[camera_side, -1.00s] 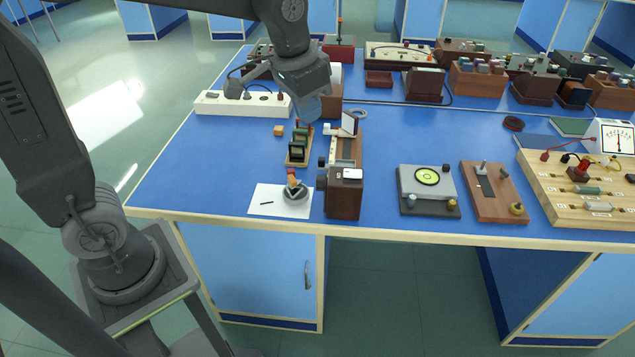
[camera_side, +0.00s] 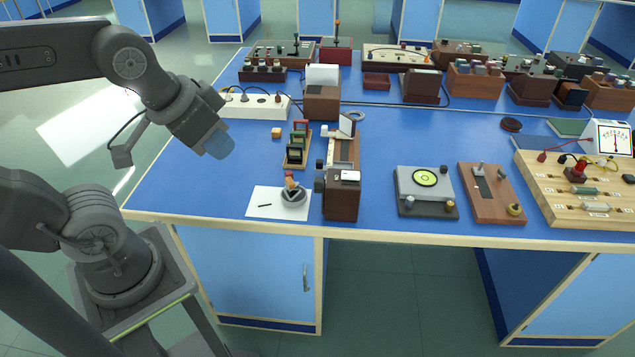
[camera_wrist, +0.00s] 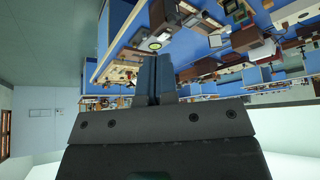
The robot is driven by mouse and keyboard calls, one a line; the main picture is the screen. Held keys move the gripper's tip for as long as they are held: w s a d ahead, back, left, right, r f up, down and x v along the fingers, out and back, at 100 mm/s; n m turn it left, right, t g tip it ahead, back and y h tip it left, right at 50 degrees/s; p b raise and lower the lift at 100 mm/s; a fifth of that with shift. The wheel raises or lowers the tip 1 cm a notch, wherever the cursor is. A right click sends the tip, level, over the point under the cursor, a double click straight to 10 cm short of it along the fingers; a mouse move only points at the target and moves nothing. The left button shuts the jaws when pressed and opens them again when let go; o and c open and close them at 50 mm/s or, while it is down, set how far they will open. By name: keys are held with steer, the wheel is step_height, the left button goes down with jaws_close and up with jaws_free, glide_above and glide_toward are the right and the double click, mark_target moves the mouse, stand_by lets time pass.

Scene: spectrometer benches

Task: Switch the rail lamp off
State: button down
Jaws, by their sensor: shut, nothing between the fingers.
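My gripper (camera_side: 219,143) is shut and empty in the side view, raised over the left edge of the blue bench, left of the small orange block. Its closed fingers also show in the wrist view (camera_wrist: 154,80). A brown rail instrument (camera_side: 342,192) stands near the bench's front edge, with a rail running back from it and a pale tilted plate (camera_side: 347,125) at the far end. Which part is the rail lamp or its switch, and whether it is lit, I cannot tell.
A white power strip (camera_side: 245,104) with plugs lies behind the gripper. A rack of dark slides (camera_side: 298,147) stands left of the rail. A white sheet (camera_side: 264,203) carries a small grey round stand (camera_side: 293,196). Other instruments fill the right and back; bare blue bench lies between.

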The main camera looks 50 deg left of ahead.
steer(key=w+r+n+g, duration=0.3)
steer(key=w+n, duration=0.1)
steer(key=w, duration=0.8)
steer(key=n+g, duration=0.3)
steer(key=n, duration=0.2)
glide_above(344, 174)
step_height(344, 174, down, 6)
steer(key=f, duration=0.1)
steer(key=shift+w+r, duration=0.15)
steer(key=shift+r, duration=0.15)
steer(key=shift+f, duration=0.1)
step_height(344, 174, down, 14)
steer(key=shift+r, duration=0.25)
steer(key=shift+w+d+r, duration=0.4)
steer(key=shift+w+d, duration=0.05)
steer(key=shift+d, duration=0.1)
step_height(344, 174, up, 14)
steer(key=w+d, duration=0.1)
steer(key=shift+w+d, duration=0.2)
